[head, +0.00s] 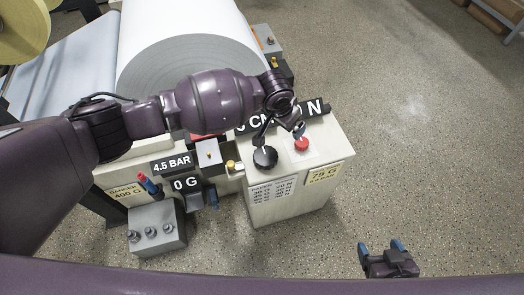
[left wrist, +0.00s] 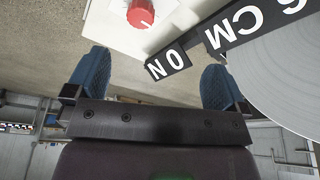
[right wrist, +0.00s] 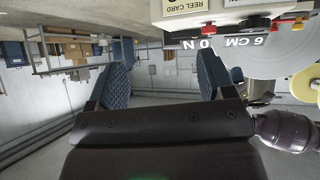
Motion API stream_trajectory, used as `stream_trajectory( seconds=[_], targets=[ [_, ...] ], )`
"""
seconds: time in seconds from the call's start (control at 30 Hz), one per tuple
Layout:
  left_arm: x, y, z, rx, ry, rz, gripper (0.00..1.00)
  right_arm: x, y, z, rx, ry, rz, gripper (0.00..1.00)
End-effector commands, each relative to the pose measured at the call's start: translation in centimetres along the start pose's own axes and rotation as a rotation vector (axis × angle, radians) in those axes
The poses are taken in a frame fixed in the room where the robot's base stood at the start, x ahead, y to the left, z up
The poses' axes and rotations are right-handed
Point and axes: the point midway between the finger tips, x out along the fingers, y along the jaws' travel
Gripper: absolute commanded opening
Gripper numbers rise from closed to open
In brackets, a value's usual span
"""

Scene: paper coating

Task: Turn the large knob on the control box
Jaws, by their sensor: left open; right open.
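The cream control box (head: 290,205) stands right of the paper roll. On its top are a large black knob (head: 265,158) and a red knob (head: 302,144) on a pale plate. My left gripper (head: 280,128) is open and empty above the back of the box top, apart from both knobs as far as I can see. In the left wrist view the red knob (left wrist: 140,14) shows beyond the open fingers; the black knob is not visible there. My right gripper (head: 381,246) is open and empty over bare floor, right of the box. The right wrist view also shows the box (right wrist: 220,11).
A large white paper roll (head: 185,50) lies behind my left arm. A grey box with several small knobs (head: 156,229) and a "4.5 BAR" sign (head: 172,163) are left of the control box. The floor (head: 430,150) at right is clear.

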Motion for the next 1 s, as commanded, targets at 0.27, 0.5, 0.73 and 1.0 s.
stream_trajectory(
  seconds=[0.27, 0.5, 0.73, 1.0],
  targets=[
    [1.4, -1.1, 5.4, -0.221, -0.285, -0.024, 1.0, -0.1, 0.1, -0.3, -0.004, 0.002, 0.001, 0.75],
    [2.2, -1.2, 6.2, -0.271, -0.314, -0.041, 1.0, 0.0, 0.1, 0.5, -0.005, -0.014, 0.0, 0.75],
    [5.9, -1.1, 7.5, -0.269, -0.318, -0.038, 1.0, 0.5, -0.1, 2.4, -0.005, -0.048, -0.004, 0.75],
    [9.9, -1.1, 8.7, -0.269, -0.314, -0.039, 1.0, 1.1, 0.0, 3.0, -0.009, -0.056, -0.004, 0.75]
  ],
)
